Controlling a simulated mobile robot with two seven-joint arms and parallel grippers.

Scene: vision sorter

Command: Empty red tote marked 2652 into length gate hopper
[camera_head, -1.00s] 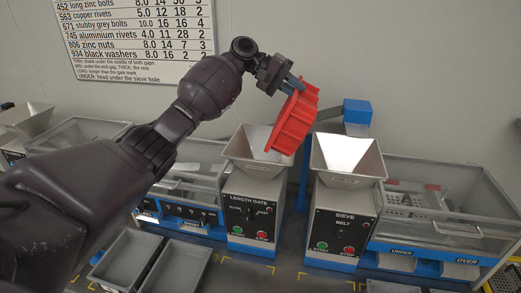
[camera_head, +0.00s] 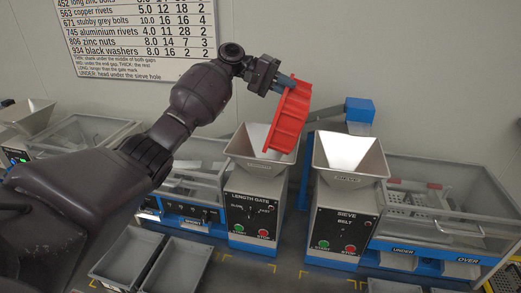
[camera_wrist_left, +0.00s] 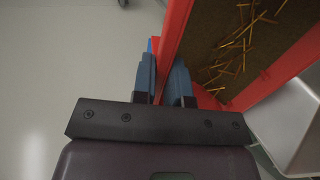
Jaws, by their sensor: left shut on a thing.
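The red tote (camera_head: 289,118) is held up on its side, steeply tilted, over the length gate hopper (camera_head: 250,148). My left gripper (camera_head: 284,82) is shut on the tote's wall near its upper end. In the left wrist view the gripper's blue fingers (camera_wrist_left: 165,82) pinch the red tote wall (camera_wrist_left: 174,38). Inside the tote several thin, brass-coloured pieces (camera_wrist_left: 240,50) lie scattered on the brown floor. The tote's lower end overlaps the hopper's mouth in the head view. I cannot read a number on the tote. My right gripper is not in view.
The sieve hopper (camera_head: 348,155) stands just right of the length gate hopper. Its machine has a clear-walled box (camera_head: 450,200) beside it. Grey trays (camera_head: 128,252) lie on the floor at lower left. A wall chart (camera_head: 140,35) hangs behind.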

